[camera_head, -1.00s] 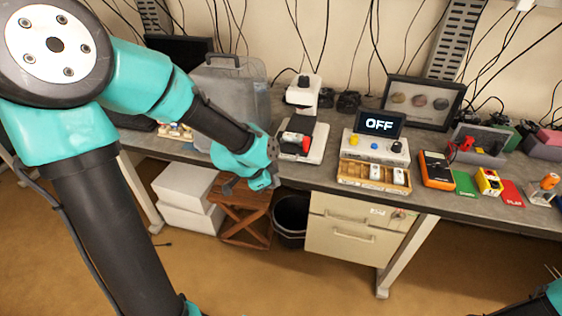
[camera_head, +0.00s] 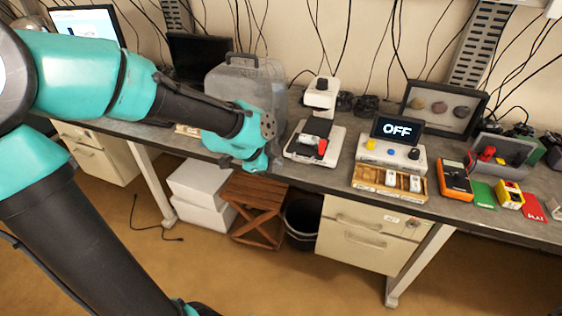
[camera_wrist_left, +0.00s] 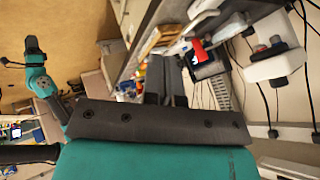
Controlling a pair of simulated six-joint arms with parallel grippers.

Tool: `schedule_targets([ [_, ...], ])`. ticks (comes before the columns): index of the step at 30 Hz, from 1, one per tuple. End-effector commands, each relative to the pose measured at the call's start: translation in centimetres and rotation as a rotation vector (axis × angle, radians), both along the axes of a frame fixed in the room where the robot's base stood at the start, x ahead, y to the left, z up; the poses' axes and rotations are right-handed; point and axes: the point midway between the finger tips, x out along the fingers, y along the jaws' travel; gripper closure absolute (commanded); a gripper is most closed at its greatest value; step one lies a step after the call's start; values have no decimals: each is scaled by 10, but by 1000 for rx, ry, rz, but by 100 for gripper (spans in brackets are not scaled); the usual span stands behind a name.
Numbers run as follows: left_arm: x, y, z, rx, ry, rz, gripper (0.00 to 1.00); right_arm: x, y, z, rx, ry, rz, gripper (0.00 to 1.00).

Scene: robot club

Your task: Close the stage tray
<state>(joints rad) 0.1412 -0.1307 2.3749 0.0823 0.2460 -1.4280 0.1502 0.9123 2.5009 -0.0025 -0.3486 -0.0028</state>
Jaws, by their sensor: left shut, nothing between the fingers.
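A white stand with a raised head (camera_head: 320,97) and a pale base (camera_head: 296,152) sits on the bench. A dark block (camera_head: 317,127) and a small red piece (camera_head: 322,147) are on its base. I take the stage tray to be part of this stand, but its edges are too small to tell how far out it is. My left gripper (camera_head: 262,162) is just left of the stand at the bench's front edge, apart from it. In the left wrist view its dark fingers (camera_wrist_left: 166,85) are together and empty. My right arm (camera_wrist_left: 42,85) shows there, its gripper unclear.
A console reading OFF (camera_head: 397,129) stands to the right, with a wooden tray (camera_head: 370,187) in front. A multimeter (camera_head: 455,178) and coloured cards are farther right.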

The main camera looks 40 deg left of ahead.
Motion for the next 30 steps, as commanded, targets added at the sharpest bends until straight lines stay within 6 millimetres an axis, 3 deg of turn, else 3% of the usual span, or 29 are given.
schedule_targets([
  [18, 43, -15, -55, -1, 3, 0, 100, 0, 0, 0, 0, 0, 0, 57],
  [26, 56, -20, -72, -1, 3, 1, 100, 0, 0, 0, 0, 0, 0, 57],
  [30, 71, -14, -68, 0, 1, 0, 100, 0, 0, 0, 0, 0, 0, 57],
])
